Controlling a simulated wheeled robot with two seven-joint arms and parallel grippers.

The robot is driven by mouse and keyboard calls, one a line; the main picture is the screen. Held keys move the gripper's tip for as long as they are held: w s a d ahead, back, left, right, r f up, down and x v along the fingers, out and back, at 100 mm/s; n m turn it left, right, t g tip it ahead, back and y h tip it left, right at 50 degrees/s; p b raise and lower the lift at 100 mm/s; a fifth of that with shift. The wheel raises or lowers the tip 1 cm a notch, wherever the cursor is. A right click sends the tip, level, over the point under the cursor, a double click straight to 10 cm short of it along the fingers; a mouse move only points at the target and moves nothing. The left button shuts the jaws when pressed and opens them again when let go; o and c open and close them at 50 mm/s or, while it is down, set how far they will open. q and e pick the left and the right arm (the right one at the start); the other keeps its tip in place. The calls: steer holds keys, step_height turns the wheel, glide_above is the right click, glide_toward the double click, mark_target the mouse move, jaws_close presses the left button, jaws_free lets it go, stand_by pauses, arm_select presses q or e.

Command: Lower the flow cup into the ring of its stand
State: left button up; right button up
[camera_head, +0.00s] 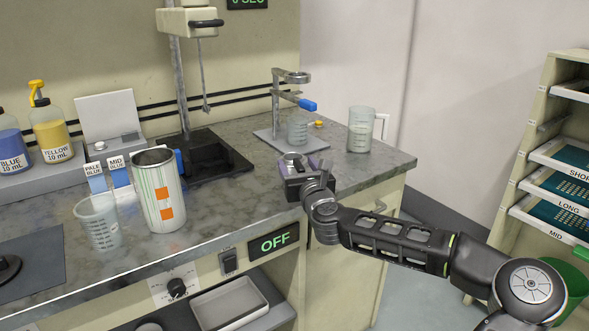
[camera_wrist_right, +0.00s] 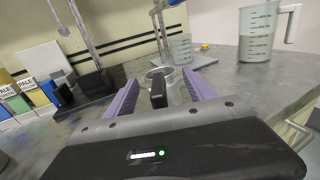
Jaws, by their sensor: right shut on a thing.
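The flow cup (camera_head: 291,157) is a small round metal cup at the front right of the bench. My right gripper (camera_head: 308,168) is shut on it. In the right wrist view the cup's rim (camera_wrist_right: 160,72) shows just beyond the purple fingers (camera_wrist_right: 161,98), with a dark handle-like piece between them. I cannot tell whether the cup touches the bench. The stand (camera_head: 275,103) is behind it, with its ring (camera_head: 292,76) at the top, well above the cup and apart from it. My left gripper is out of view.
A small beaker (camera_head: 297,130) stands on the stand's base, and a blue-handled clamp (camera_head: 307,104) sticks out above it. A measuring jug (camera_head: 361,130) is right of the stand. A mixer (camera_head: 188,20) and an orange-marked can (camera_head: 158,190) are to the left.

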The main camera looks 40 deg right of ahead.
step_height(320, 180, up, 10)
steer(key=p, duration=0.2)
steer(key=shift+p, duration=0.35)
stand_by(0.5)
steer(key=o, duration=1.1)
jaws_close()
